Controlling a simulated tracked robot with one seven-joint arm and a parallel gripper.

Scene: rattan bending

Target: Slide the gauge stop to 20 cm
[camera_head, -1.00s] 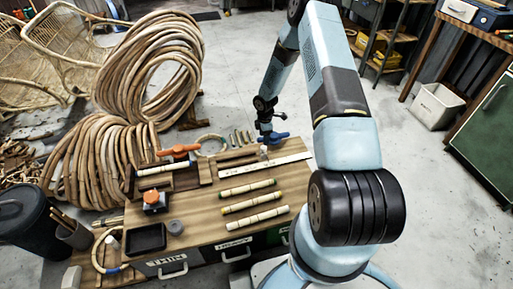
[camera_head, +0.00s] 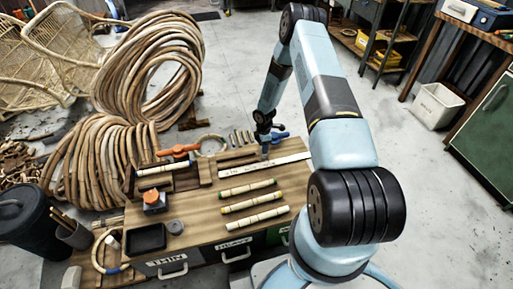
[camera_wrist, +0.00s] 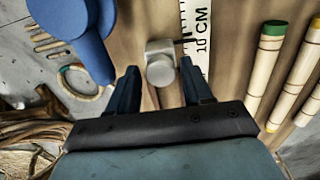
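The gauge stop (camera_wrist: 161,64) is a pale grey block with a rounded knob, beside the white ruler (camera_wrist: 196,40) in the wrist view. A dark pointer extends from it over the ruler, near the "10 CM" print. My gripper (camera_wrist: 159,76) is open, one dark finger on each side of the stop. I cannot tell whether either finger touches it. In the head view, my gripper (camera_head: 265,150) is low over the back of the bench, at the left part of the ruler (camera_head: 285,162). The stop is largely hidden there.
Several rattan pieces (camera_head: 250,207) lie in front of the ruler on the bench (camera_head: 200,222). A blue-handled tool (camera_wrist: 78,30) is close to my left finger in the wrist view. An orange-handled clamp (camera_head: 178,150), a black tray (camera_head: 146,238) and rattan coils (camera_head: 150,70) are further left.

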